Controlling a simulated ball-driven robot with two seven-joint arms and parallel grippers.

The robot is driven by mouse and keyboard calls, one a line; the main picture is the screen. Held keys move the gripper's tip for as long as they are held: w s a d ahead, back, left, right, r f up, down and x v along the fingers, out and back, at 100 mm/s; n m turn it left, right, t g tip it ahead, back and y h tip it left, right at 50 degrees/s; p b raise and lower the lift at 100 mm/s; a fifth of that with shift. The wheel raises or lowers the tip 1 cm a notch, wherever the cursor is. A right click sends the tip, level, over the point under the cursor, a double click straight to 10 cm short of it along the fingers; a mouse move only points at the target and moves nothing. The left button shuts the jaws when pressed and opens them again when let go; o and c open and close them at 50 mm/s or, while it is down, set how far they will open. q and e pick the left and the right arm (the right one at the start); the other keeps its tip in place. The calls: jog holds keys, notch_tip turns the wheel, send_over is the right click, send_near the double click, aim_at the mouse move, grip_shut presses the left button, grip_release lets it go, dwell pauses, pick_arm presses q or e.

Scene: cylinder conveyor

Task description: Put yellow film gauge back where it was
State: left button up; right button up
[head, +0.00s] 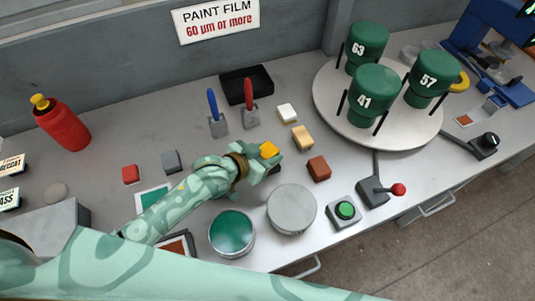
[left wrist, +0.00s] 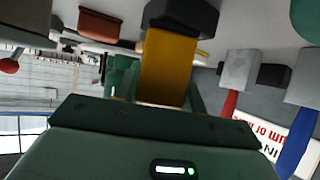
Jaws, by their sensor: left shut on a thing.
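The yellow film gauge (head: 269,150) is between the fingers of my left gripper (head: 262,162), near the middle of the bench in the head view. The left wrist view shows the gauge (left wrist: 168,68) as a flat yellow piece held in the shut fingers. A black block (left wrist: 180,16) sits at the gauge's far end in that upside-down view. A dark piece (head: 274,169) also shows beside the fingers in the head view. I cannot tell whether the gauge touches or sits in the black block. My right gripper is not in view.
A red-brown block (head: 319,168) and a tan block (head: 302,137) stand close to the right. Blue-handled (head: 213,110) and red-handled (head: 249,98) tools stand behind. A grey round lid (head: 291,209) and open green paint can (head: 231,233) are in front. A turntable (head: 330,107) carries green cups.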

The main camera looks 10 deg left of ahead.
pick_arm(q)
jog(key=o, duration=1.1)
jog(key=shift+f, duration=0.1)
jog(key=shift+s+r, duration=0.1)
jog(key=shift+r, duration=0.1)
jog(key=p+v, duration=0.3)
jog(key=v, duration=0.9)
jog(key=shift+f, duration=0.15)
